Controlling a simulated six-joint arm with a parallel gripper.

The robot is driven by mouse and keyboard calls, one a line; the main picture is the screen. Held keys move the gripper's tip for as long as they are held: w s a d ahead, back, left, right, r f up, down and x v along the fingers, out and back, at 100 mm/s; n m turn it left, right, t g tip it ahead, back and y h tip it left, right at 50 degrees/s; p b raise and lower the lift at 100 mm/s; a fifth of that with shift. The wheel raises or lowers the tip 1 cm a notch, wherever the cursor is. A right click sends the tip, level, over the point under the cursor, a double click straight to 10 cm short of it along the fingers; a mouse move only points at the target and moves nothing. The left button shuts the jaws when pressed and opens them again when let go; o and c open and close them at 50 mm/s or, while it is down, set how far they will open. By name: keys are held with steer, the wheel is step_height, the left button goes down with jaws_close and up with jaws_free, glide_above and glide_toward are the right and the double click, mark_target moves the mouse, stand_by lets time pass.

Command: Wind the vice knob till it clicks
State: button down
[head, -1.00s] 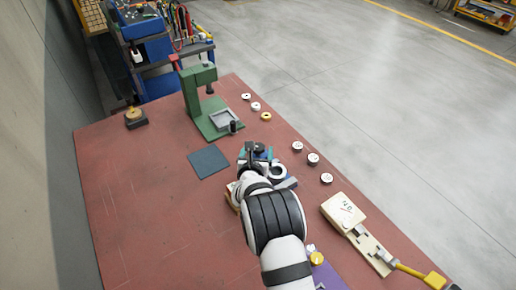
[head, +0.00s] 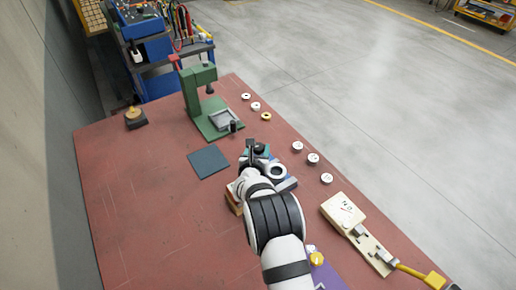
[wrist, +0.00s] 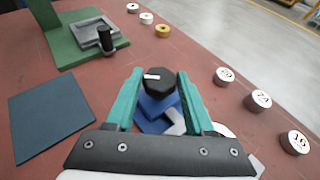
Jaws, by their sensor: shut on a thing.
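The black vice knob (wrist: 161,86), with a white mark on its top, stands between the two teal fingers of my gripper (wrist: 160,73) in the wrist view. The fingers are shut on its sides. The white mark lies roughly crosswise, on the knob's left part. The blue vice (wrist: 156,118) shows below the knob, partly hidden by the fingers and gripper body. In the head view my gripper (head: 257,151) is over the vice at the middle of the red bench, and the arm hides much of it.
A green press (head: 205,100) stands behind, with a dark blue mat (head: 208,162) to the left. Several white numbered discs (wrist: 261,100) lie to the right. A cream device with a yellow handle (head: 345,212) lies at the front right.

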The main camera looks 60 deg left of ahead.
steer(key=m+t+h, duration=0.2)
steer(key=m, duration=0.1)
steer(key=shift+s+a+t, duration=0.15)
steer(key=shift+s+t, duration=0.05)
steer(key=shift+t, duration=0.1)
steer(key=shift+a+m+t+h, duration=0.15)
steer(key=shift+m+t+h, duration=0.65)
steer(key=shift+m+h, duration=0.85)
steer(key=shift+h, duration=0.35)
steer(key=shift+c, duration=1.3)
jaws_free()
steer(key=shift+s, duration=0.15)
steer(key=v, duration=1.5)
steer(key=shift+s+r, duration=0.15)
steer(key=shift+s, duration=0.1)
